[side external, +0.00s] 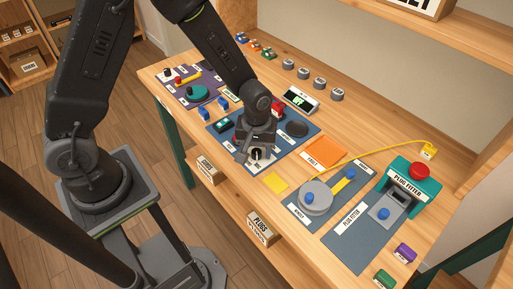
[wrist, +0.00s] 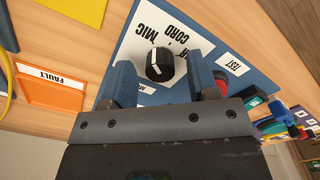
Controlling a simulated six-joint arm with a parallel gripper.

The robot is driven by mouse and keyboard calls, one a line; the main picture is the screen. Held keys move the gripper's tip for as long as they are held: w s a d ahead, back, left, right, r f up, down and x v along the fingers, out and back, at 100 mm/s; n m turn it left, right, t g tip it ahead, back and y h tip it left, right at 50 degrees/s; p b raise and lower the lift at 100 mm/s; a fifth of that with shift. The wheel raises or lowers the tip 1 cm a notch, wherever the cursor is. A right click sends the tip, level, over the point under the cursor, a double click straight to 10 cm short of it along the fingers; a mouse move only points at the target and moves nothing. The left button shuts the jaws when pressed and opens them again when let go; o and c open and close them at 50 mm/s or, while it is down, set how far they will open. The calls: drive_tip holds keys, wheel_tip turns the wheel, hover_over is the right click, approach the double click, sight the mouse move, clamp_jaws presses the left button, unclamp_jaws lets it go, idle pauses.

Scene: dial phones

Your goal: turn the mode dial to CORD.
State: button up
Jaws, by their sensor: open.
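The mode dial (wrist: 160,64) is a round black knob with a white pointer line, set on a white label plate on a blue panel. In the wrist view MIC and CORD are printed beyond it, with another word partly hidden by a finger. The line runs roughly up and down in that view; which word it marks I cannot tell for sure. My gripper (wrist: 160,72) is open, one finger on each side of the dial, with visible gaps. In the side view my gripper (side external: 256,143) is over the panel's front, and the dial (side external: 257,154) shows just below it.
A TEST label (wrist: 232,64) lies right of the dial. An orange FAULT tray (side external: 324,151) and yellow pad (side external: 276,183) lie nearby. A dark round pad (side external: 296,129) and red part (side external: 278,108) are behind my gripper. The plug fitter (side external: 408,184) stands at the right.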

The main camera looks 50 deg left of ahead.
drive_tip(key=c, duration=0.9)
drive_tip(key=shift+m, duration=0.3)
drive_tip(key=m, duration=1)
idle(0.4)
